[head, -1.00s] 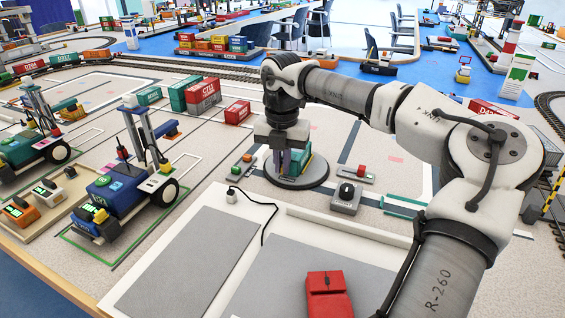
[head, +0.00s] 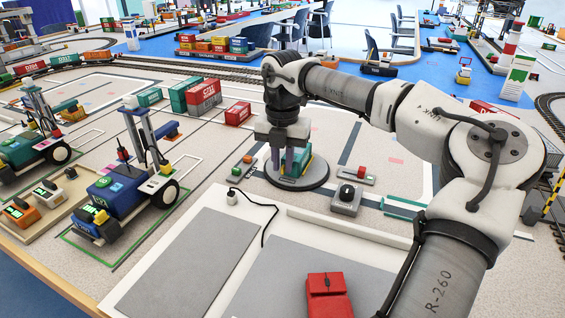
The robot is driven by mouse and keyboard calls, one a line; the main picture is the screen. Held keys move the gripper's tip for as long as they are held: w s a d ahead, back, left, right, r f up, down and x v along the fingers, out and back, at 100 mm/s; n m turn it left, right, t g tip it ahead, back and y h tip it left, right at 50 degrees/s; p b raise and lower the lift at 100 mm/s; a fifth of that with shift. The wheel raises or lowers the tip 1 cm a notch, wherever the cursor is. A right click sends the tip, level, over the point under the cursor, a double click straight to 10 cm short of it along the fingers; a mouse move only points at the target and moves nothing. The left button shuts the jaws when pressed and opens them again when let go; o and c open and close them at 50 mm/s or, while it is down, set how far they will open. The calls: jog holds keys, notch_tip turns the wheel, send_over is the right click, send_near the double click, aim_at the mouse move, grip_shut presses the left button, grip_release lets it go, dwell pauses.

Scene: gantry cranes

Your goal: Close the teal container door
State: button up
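A small teal container (head: 305,163) stands on a dark grey round plate (head: 318,180) near the middle of the head view. My gripper (head: 286,163) points down right at the container, in front of its left part. Its fingers cover much of the container, so I cannot see the door clearly or tell how far it stands open. Whether the fingers touch the container, and whether they are apart or together, cannot be told from here.
A grey box with a black knob (head: 347,198) and a small panel with a red button (head: 358,175) stand right of the plate. A red container (head: 238,113) stands behind left. A blue straddle carrier (head: 125,190) is at left. A red block (head: 328,295) lies in front.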

notch_tip(320, 180, up, 13)
jog(key=p, duration=0.1)
dwell(0.5)
